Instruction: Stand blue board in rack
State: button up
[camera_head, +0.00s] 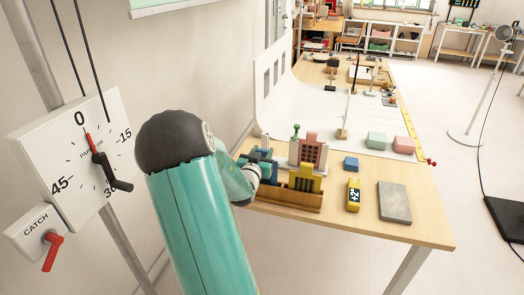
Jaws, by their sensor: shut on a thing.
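The wooden rack (290,204) stands near the front left of the table. A yellow board (304,181) with a notched top stands upright in it. A taller red-brown board (312,150) with small dark windows stands behind the yellow one. My gripper (266,170) is at the left end of the rack, shut on the dark blue board (262,156). The blue board is beside the yellow board, and my wrist and arm partly cover it. I cannot tell whether its lower edge touches the rack.
A small blue block (351,163), a yellow labelled block (353,195) and a grey slab (394,202) lie right of the rack. A green piece (295,131) stands behind it. Green (376,140) and pink (403,145) blocks sit farther back. A dial board (80,155) hangs at left.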

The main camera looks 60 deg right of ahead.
jog(key=shift+f, duration=1.1)
jog(key=o, duration=1.4)
jog(key=a, duration=0.4)
jog(key=s+a, duration=0.1)
jog(key=a, duration=0.4)
jog(key=s+a, duration=0.1)
jog(key=a, duration=0.3)
jog(key=shift+s+a, duration=0.1)
jog(key=shift+a, duration=0.2)
